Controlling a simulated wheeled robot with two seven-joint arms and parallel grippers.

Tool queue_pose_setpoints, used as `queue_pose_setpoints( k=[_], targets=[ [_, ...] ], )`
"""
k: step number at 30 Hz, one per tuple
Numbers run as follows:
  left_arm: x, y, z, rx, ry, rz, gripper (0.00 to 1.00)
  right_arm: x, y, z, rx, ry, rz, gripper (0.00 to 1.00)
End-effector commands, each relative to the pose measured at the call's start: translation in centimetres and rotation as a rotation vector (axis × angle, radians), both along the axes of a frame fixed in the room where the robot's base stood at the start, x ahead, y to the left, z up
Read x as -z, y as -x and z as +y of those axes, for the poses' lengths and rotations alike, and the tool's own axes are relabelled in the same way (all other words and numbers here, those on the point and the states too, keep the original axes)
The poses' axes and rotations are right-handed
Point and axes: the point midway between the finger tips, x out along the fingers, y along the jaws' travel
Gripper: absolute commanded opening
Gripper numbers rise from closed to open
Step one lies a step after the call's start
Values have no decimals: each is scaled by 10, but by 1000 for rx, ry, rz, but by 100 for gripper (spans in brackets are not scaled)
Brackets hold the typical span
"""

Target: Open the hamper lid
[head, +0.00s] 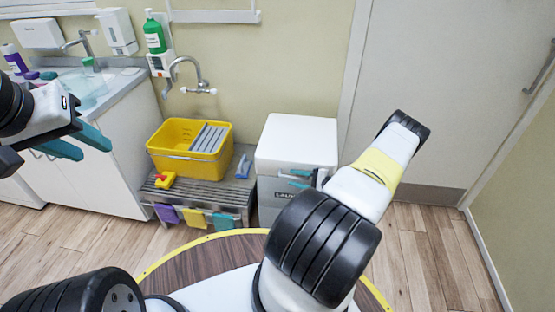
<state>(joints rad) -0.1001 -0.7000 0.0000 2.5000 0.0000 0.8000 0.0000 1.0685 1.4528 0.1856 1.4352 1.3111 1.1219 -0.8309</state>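The laundry hamper (275,190) stands against the wall right of the slatted bench, a grey box with a partly covered dark label. Its white lid (298,137) lies flat on top, shut. My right gripper (297,179) is at the hamper's front, just below the lid's front edge, its teal fingers apart with nothing seen between them. Whether they touch the hamper I cannot tell; my arm hides the hamper's lower right. My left gripper (78,144) is open and empty at the far left, in front of the sink cabinet.
A counter with a sink (98,87) is at left. A door (440,90) and clear floor are at right.

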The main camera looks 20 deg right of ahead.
Motion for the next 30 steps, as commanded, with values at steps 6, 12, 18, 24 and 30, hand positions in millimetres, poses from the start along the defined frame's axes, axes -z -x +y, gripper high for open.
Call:
queue_pose_setpoints(
  k=[6, 12, 18, 24, 30],
  targets=[
    [0, 0, 0, 0, 0, 0, 36, 2, -8, 7, 0, 1, -1, 34],
    [0, 0, 0, 0, 0, 0, 36, 2, -8, 7, -1, 0, 1, 32],
    [0, 0, 0, 0, 0, 0, 36, 2, -8, 7, -1, 0, 1, 0],
    [0, 0, 0, 0, 0, 0, 36, 2, -8, 7, -1, 0, 1, 0],
    [0, 0, 0, 0, 0, 0, 36, 2, -8, 7, -1, 0, 0, 0]
  ],
)
